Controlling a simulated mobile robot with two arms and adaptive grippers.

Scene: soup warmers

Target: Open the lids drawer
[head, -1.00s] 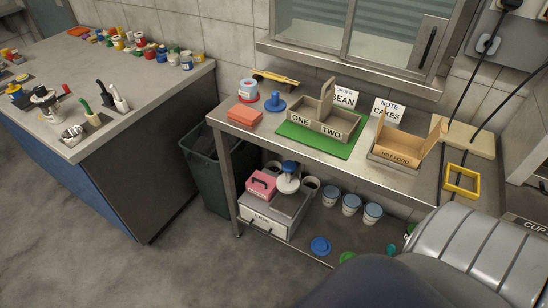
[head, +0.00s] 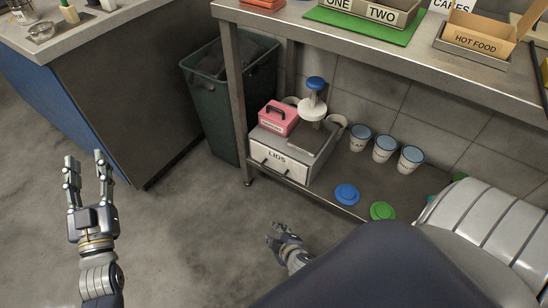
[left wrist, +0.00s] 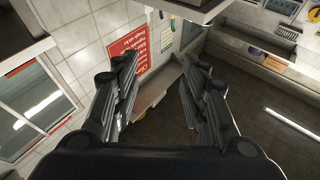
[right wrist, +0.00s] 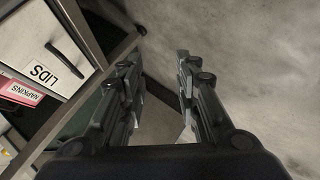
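The lids drawer (head: 277,163) is the white front marked "LIDS" of a grey box on the low shelf under the metal table. My right gripper (head: 276,232) is in front of and below the shelf edge, apart from the drawer. In the right wrist view its fingers (right wrist: 158,75) are spread and empty. My left gripper (head: 87,160) is at the far left over the floor, with fingers (left wrist: 160,75) apart and empty.
A pink napkins box (head: 278,120) and a blue-topped white dispenser (head: 313,103) stand on the drawer box. Several cups (head: 384,149), a blue lid (head: 346,194) and a green lid (head: 382,211) are on the shelf. A green bin (head: 222,100) stands left; the floor in front is clear.

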